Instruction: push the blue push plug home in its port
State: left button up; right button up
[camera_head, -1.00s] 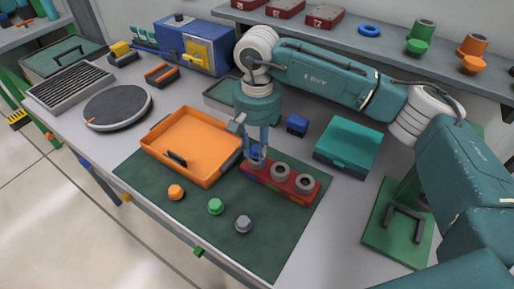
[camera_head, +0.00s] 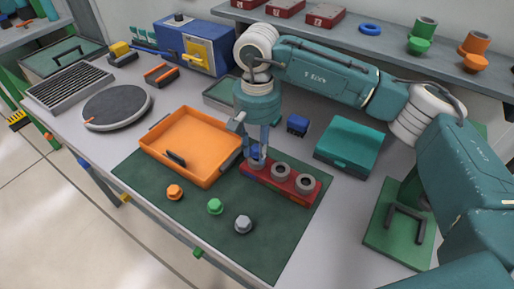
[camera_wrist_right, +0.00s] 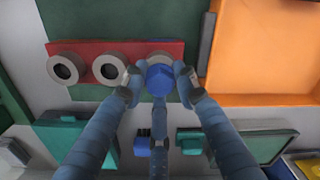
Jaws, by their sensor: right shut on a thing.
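The blue push plug (camera_wrist_right: 160,78) has a hexagonal head and is between the fingertips of my right gripper (camera_wrist_right: 160,80), which is shut on it. The plug is at the left-end port of the red port block (camera_head: 288,187) in the head view. A grey port ring shows around and behind it in the wrist view. How deep the plug sits in the port is hidden. The other two grey ports (camera_head: 281,171) are empty. In the head view my right gripper (camera_head: 257,160) points down onto the block. My left gripper is not in view.
An orange tray (camera_head: 150,146) stands left of the block. Orange (camera_head: 175,192), green (camera_head: 215,206) and grey (camera_head: 243,224) plugs lie on the green mat (camera_head: 285,235) in front. A teal box (camera_head: 340,168) and a small blue block (camera_head: 297,124) stand behind.

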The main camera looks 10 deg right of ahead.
jog(key=shift+a+f+b, duration=0.1)
jog(key=shift+f+b, duration=0.3)
jog(key=shift+b, duration=0.05)
dwell(0.6)
jog(key=o, duration=1)
jog(key=shift+f, duration=0.1)
